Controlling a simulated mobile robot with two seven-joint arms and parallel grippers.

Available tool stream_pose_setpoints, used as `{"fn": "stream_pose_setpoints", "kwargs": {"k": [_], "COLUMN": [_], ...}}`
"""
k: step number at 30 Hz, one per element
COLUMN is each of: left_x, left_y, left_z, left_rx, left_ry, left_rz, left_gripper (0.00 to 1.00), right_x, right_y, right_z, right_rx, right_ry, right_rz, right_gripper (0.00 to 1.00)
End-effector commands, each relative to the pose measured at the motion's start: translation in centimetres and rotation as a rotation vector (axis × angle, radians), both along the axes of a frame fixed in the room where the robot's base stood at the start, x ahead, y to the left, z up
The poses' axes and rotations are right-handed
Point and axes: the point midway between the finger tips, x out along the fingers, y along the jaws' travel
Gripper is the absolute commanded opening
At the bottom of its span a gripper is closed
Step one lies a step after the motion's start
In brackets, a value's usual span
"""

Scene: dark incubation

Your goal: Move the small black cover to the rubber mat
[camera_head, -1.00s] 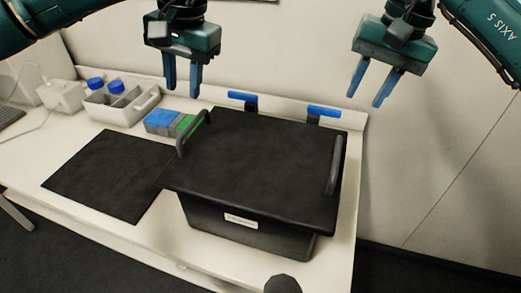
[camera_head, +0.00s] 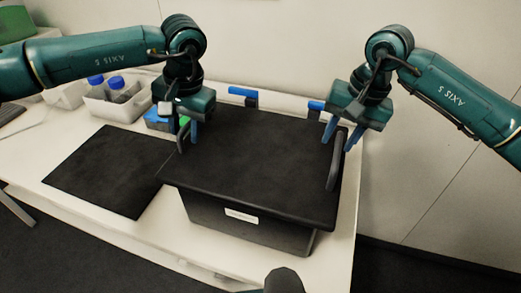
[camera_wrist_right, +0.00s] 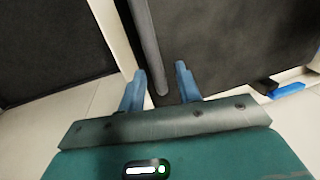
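The black cover (camera_head: 255,155) is a flat dark lid with two grey bar handles, lying on a black box (camera_head: 245,222) with a white label. The right handle (camera_head: 335,165) also shows in the right wrist view (camera_wrist_right: 146,45). My right gripper (camera_head: 341,135) is open at the far end of that handle; its blue fingers stand apart on either side of the handle's line. My left gripper (camera_head: 189,133) is low at the left handle (camera_head: 183,137); one finger shows beside it, the other is hard to make out. The dark rubber mat (camera_head: 110,170) lies flat left of the box.
A white caddy with blue-capped bottles (camera_head: 112,98) stands at the back left. A blue and green box (camera_head: 158,120) is partly hidden behind my left gripper. Blue-handled items (camera_head: 243,92) stand behind the box. The mat is bare.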

Motion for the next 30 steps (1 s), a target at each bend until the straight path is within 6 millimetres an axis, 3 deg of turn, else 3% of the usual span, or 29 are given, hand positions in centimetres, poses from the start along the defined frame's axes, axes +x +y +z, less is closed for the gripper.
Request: {"fn": "stream_pose_setpoints", "kwargs": {"k": [12,24,30], "left_x": [0.02,0.03,0.04], "left_y": [0.13,0.11,0.10], "left_z": [-0.61,-0.57,-0.55], "left_rx": [0.000,0.000,0.000], "left_ry": [0.000,-0.001,-0.001], "left_rz": [-0.001,-0.001,-0.001], "left_gripper": [0.32,0.00,0.00], "right_x": [0.01,0.02,0.02], "right_y": [0.13,0.11,0.11], "right_z": [-0.63,-0.58,-0.57], "right_rx": [0.000,0.000,0.000], "right_ry": [0.001,0.000,0.000], "right_rz": [0.000,0.000,0.000], "right_gripper": [0.33,0.00,0.00]}}
